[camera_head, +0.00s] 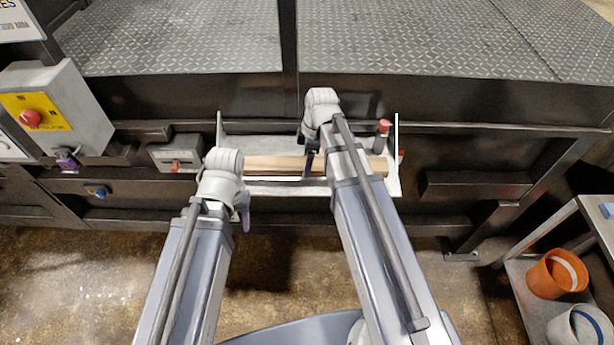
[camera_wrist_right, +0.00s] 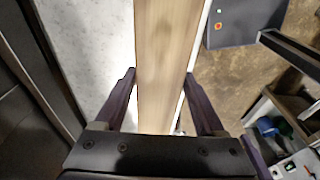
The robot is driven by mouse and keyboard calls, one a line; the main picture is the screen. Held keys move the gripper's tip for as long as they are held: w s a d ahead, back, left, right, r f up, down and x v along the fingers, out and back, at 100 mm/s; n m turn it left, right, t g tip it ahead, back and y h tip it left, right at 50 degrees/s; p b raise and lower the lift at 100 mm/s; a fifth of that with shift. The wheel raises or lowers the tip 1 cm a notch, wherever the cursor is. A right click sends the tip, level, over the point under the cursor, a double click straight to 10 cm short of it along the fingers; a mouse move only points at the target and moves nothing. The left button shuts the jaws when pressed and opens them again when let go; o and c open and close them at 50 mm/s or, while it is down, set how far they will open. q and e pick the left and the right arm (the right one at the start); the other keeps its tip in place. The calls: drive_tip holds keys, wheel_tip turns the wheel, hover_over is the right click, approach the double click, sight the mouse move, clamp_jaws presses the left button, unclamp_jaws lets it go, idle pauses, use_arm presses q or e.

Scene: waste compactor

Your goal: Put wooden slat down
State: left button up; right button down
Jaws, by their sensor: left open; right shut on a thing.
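The wooden slat (camera_head: 275,166) is a long, pale board lying lengthwise along a light metal shelf (camera_head: 262,188) on the front of the compactor. In the right wrist view the slat (camera_wrist_right: 165,60) runs between the two dark fingers of my right gripper (camera_wrist_right: 163,100), which is shut on it. In the head view my right gripper (camera_head: 309,160) is partly hidden behind my arm. I cannot tell whether the slat touches the shelf. My left gripper (camera_head: 243,205) is open near the shelf's left end, apart from the slat.
A red-capped dark bottle (camera_head: 382,138) stands at the shelf's right end. A grey control box with a red button (camera_head: 32,118) is on the left. An orange bucket (camera_head: 556,275) sits on a cart at the lower right. Open floor lies in front of the compactor.

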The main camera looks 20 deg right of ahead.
drive_tip(key=shift+f+b, duration=1.8)
drive_tip(key=shift+f, duration=0.25)
drive_tip(key=shift+f, duration=0.2)
unclamp_jaws()
drive_tip(key=shift+r, duration=0.15)
drive_tip(key=r+p, duration=0.4)
drive_tip(key=d+r+p, duration=0.1)
drive_tip(key=r+p, duration=0.7)
drive_tip(key=shift+s+d, duration=0.3)
drive_tip(key=shift+d, duration=0.05)
drive_tip(key=s+a+m+h, duration=0.3)
drive_tip(key=s+a+m, duration=0.8)
drive_tip(key=s, duration=0.3)
drive_tip(key=shift+a+g, duration=0.4)
drive_tip(key=shift+a, duration=0.35)
